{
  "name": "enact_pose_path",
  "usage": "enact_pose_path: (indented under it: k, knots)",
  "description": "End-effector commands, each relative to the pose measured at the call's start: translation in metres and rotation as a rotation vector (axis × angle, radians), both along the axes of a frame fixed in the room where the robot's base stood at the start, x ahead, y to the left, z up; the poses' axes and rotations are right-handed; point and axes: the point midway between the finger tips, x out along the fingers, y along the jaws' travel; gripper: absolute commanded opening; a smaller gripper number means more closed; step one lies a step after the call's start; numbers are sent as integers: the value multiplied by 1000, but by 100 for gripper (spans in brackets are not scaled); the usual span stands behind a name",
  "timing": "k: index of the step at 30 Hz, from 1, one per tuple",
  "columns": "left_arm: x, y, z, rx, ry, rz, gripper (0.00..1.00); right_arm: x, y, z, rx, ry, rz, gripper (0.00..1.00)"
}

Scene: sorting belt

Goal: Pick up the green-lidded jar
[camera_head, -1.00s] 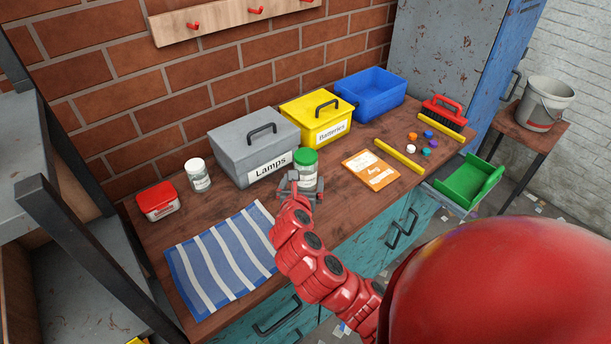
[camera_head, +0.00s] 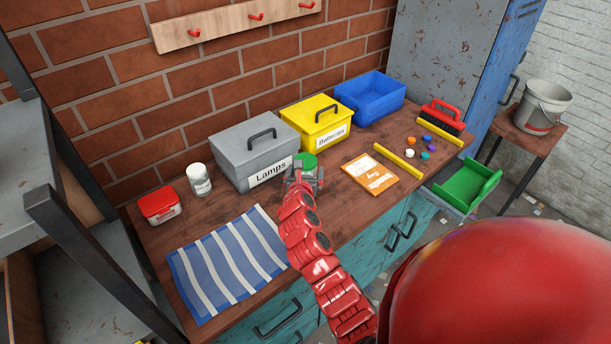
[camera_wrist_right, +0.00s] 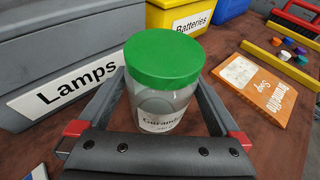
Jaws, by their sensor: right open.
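The green-lidded jar (camera_head: 307,160) stands upright on the workbench, in front of the grey Lamps box. In the right wrist view the jar (camera_wrist_right: 164,62) is clear glass with a green lid and a partly readable white label. My right gripper (camera_head: 304,180) is at the jar, hiding most of its body in the head view. In the right wrist view the gripper (camera_wrist_right: 163,100) is open, with one finger on each side of the jar. Contact with the glass cannot be made out. My left gripper is not in view.
The grey Lamps box (camera_head: 240,158) and yellow Batteries box (camera_head: 308,128) stand close behind the jar. An orange packet (camera_head: 370,173) lies to its right. A striped cloth (camera_head: 228,263), white-lidded jar (camera_head: 199,179) and red-lidded box (camera_head: 160,205) are to the left.

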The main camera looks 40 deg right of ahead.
Motion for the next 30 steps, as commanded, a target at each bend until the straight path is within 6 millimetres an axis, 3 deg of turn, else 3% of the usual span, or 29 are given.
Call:
enact_pose_path:
  k: [7,8,21,30]
  knots:
    - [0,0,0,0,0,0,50,1,-1,-1,-1,1,0,100]
    - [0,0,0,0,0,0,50,1,-1,-1,0,0,1,96]
    - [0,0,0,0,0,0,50,1,-1,-1,-1,1,0,20]
    - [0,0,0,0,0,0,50,1,-1,2,-1,-1,0,20]
